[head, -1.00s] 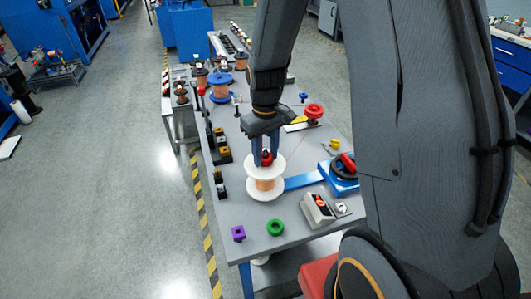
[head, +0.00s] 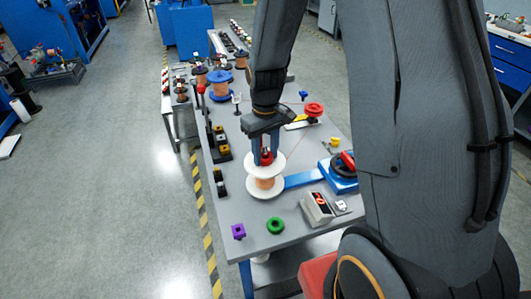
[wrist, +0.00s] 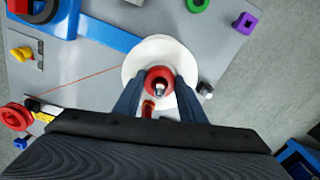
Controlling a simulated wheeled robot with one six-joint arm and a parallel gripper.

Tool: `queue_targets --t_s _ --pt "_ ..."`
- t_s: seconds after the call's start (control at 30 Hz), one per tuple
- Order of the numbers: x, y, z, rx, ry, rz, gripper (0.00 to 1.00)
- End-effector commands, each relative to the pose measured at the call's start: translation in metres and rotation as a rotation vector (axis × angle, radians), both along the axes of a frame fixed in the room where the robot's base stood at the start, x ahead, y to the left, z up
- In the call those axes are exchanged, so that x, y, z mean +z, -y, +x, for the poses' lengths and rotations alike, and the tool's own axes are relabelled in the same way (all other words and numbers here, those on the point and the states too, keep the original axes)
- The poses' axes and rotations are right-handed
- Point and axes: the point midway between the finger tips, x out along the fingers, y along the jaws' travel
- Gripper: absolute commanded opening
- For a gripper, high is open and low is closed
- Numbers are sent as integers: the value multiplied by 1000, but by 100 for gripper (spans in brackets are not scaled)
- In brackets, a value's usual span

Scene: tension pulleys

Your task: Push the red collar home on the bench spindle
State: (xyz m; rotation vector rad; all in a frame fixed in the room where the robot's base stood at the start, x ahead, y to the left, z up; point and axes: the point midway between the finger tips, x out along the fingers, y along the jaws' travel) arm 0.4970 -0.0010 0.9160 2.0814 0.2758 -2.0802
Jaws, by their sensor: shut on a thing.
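The red collar (wrist: 159,77) sits around the metal spindle (wrist: 159,90) above the white spool (wrist: 136,60) in the wrist view. In the head view the collar (head: 266,155) is close above the top flange of the spool (head: 265,184), which is wound with copper wire. My gripper (head: 266,160) points down over the spool and is shut on the collar, with one finger on each side; it also shows in the wrist view (wrist: 160,88). The fingers partly hide the collar, and I cannot tell whether it touches the flange.
A blue arm (head: 305,179) leads from the spool to a blue base with a red handle (head: 348,161). A grey box with a red display (head: 318,208), a green ring (head: 276,225) and a purple block (head: 238,231) are near the front edge. A red pulley (head: 314,109) stands behind.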

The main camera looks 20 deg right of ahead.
Motion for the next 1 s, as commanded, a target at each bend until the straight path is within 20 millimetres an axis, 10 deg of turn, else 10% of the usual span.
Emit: queue_targets --t_s 0.03,0.07,0.2,0.57,1.0 --pt "-1 0 0 0 -1 0 15" --pt "-1 0 0 0 -1 0 40" --pt "-1 0 0 0 -1 0 59" --pt "5 0 1 0 2 0 59" --pt "63 0 1 0 3 0 59"
